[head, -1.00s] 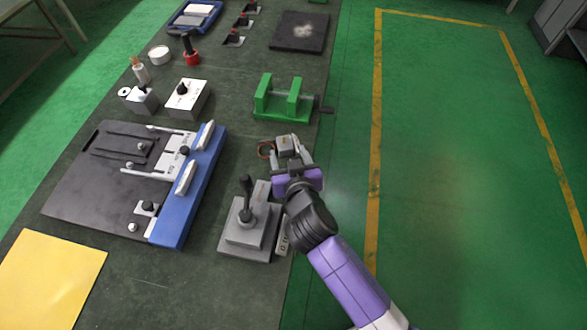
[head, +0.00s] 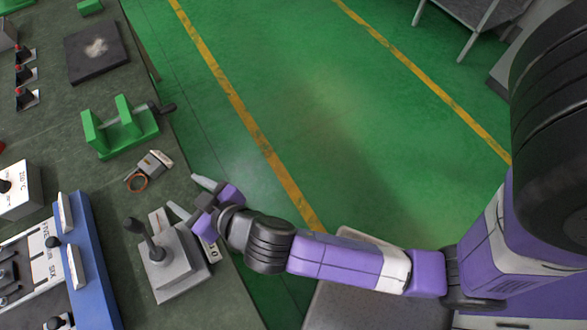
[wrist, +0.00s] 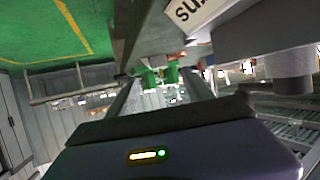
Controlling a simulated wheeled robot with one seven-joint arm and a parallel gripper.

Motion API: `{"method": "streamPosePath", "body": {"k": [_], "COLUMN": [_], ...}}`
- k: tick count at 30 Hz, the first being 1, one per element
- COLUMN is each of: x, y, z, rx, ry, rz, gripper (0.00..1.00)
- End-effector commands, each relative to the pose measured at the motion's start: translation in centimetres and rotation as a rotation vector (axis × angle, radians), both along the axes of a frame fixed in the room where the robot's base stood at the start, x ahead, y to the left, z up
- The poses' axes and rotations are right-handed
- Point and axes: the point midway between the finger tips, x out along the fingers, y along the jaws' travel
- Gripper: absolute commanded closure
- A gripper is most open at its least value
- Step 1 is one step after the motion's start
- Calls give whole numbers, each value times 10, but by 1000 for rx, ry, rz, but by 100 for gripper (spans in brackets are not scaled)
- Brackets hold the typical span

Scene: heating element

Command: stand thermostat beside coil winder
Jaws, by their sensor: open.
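The thermostat, a small grey box (head: 153,163) with a copper-coloured ring (head: 137,182) at its lower left, rests on the dark bench near its right edge. The coil winder (head: 120,131), a green frame with two uprights and a dark handle, stands just beyond it with a small gap between them. My gripper (head: 194,198) is open and empty, to the lower right of the thermostat and apart from it. The wrist view shows its two spread fingers (wrist: 162,92) with green shapes far between them, probably the coil winder. I cannot pick out the thermostat there.
A grey lever device (head: 172,258) stands close to my gripper at the bench edge. A blue-edged fixture (head: 88,250) and a white box with a knob (head: 17,192) lie left. A dark square plate (head: 97,50) lies farther back.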

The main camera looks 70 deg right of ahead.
Motion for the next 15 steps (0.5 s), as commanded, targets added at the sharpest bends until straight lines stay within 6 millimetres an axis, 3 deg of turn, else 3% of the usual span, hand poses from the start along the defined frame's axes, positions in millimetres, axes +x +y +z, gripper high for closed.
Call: {"method": "streamPosePath", "body": {"k": [3, 6, 11, 15], "x": [-49, -90, -152, -200], "y": [1, 1, -4, -14], "z": [-15, -17, -3, 22], "rx": [15, 26, 37, 33], "ry": [20, 17, -11, -48], "rz": [66, 118, 172, 193], "gripper": [41, 41, 41, 41]}}
